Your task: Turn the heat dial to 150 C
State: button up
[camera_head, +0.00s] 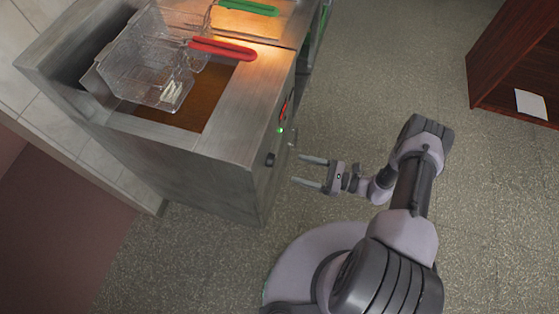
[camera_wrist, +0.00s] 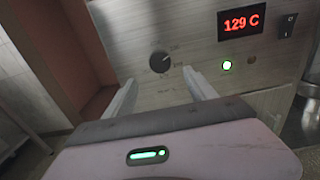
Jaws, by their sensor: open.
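The heat dial (camera_wrist: 159,62) is a dark round knob on the fryer's steel front panel, in the wrist view just beyond and between my fingers. It also shows in the head view as a small dark knob (camera_head: 270,159) on the fryer's side. A red display (camera_wrist: 240,22) reads 129 C. The marks around the dial are too small to read. My gripper (camera_head: 308,172) is open and empty, its two fingers pointing at the panel and apart from the dial. The fingers also show in the wrist view (camera_wrist: 163,92).
A green light (camera_wrist: 227,65), a dim reddish light (camera_wrist: 252,61) and a black switch (camera_wrist: 288,26) sit right of the dial. A wire basket with a red handle (camera_head: 222,49) rests over the oil. A wooden shelf (camera_head: 512,60) stands right. The floor around is clear.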

aim_at(274, 163)
jog(key=x, duration=0.8)
jog(key=shift+a+b, duration=0.3)
jog(key=shift+b, duration=0.05)
jog(key=shift+w, duration=0.1)
jog(key=c, duration=1.4)
jog(key=shift+f+m, duration=0.1)
jog(key=shift+m, duration=0.2)
jog(key=m+b, duration=0.3)
jog(key=m, duration=0.2)
jog(key=m+b, duration=0.2)
jog(key=m, duration=0.4)
